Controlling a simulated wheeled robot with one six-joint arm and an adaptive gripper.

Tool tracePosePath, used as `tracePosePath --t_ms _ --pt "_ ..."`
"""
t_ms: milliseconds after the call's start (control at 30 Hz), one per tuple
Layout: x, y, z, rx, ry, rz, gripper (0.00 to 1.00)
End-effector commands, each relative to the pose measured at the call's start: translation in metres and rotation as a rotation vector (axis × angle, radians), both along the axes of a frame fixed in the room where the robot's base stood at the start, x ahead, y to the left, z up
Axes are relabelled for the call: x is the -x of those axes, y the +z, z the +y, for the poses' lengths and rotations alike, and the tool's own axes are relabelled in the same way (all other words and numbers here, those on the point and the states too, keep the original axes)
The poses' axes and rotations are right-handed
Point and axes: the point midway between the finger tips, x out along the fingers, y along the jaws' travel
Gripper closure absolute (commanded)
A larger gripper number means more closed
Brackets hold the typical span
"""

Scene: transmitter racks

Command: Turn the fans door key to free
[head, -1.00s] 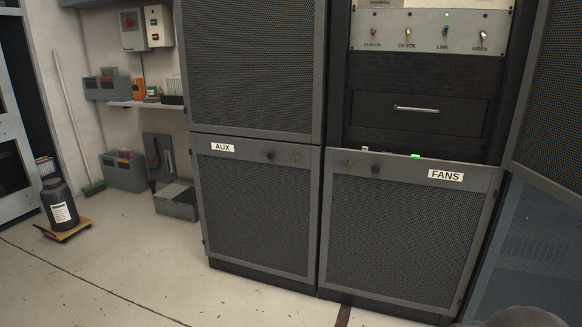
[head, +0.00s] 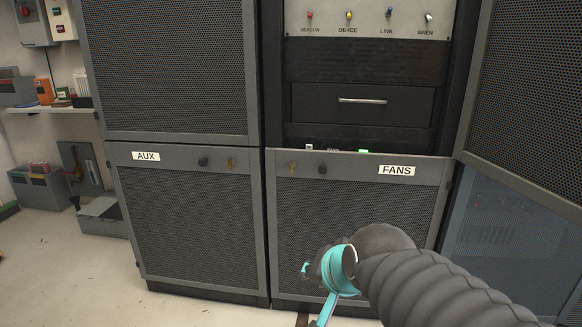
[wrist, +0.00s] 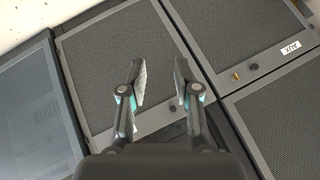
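The FANS door (head: 355,215) is the lower right mesh door in the head view, shut, with a white FANS label (head: 397,170). Its small brass key (head: 292,168) sits at the left of the top rail, beside a dark round knob (head: 322,169). The key's exact angle is too small to tell. My arm reaches in from the lower right, in front of the door's lower part. In the wrist view my gripper (wrist: 161,80) is open and empty, its two fingers apart over the mesh door. The FANS key cannot be made out there; a finger may hide it.
The AUX door (head: 190,225) on the left has its own brass key (head: 231,163), also in the wrist view (wrist: 235,76). A drawer (head: 362,103) and a switch panel (head: 370,18) sit above. An open upper mesh door (head: 530,90) stands at right.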

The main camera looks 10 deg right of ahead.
Motion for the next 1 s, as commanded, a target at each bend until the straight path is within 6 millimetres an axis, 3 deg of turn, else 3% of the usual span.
tracePosePath --t_ms 100,300,600,800,1000 --pt "-0.055 0.010 0.020 -0.265 -0.202 -0.084 0.69" --pt "-0.138 0.031 0.037 -0.756 -0.550 -0.208 0.69" --pt "-0.240 0.040 0.035 -1.543 -1.003 -0.365 0.69" --pt "-0.282 0.032 0.023 -2.022 -1.182 -0.470 0.69" --pt "-0.297 0.024 0.014 -2.304 -1.236 -0.540 0.69"
